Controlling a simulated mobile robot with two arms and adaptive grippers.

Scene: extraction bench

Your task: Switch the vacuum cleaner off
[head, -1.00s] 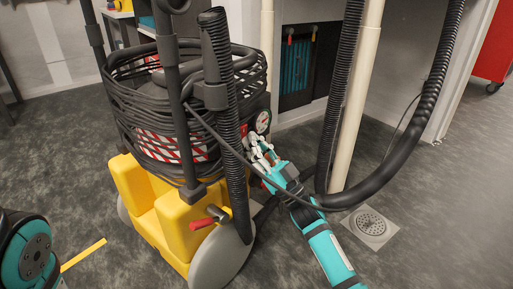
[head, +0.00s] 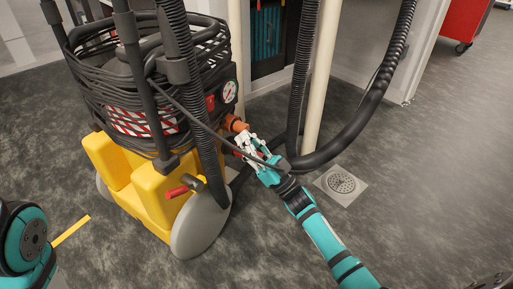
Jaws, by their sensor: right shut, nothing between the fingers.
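The vacuum cleaner (head: 130,180) stands upright at the left of the head view, with a yellow base and a dark drum wrapped in black cable. On its right side is a dark panel with a round white gauge (head: 230,92) and a small red switch (head: 210,103) left of the gauge. I cannot tell the switch's position. My right gripper (head: 246,143) is shut and empty, below and right of the panel, apart from the switch. It is close to an orange hose fitting (head: 234,124); I cannot tell whether they touch. My left gripper is out of view.
A thin black cable crosses in front of the drum toward my right gripper. A thick black hose (head: 372,105) loops beside a cream pipe (head: 322,80). A red-handled valve (head: 178,192) juts from the base. A floor drain (head: 341,183) lies to the right; floor around it is clear.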

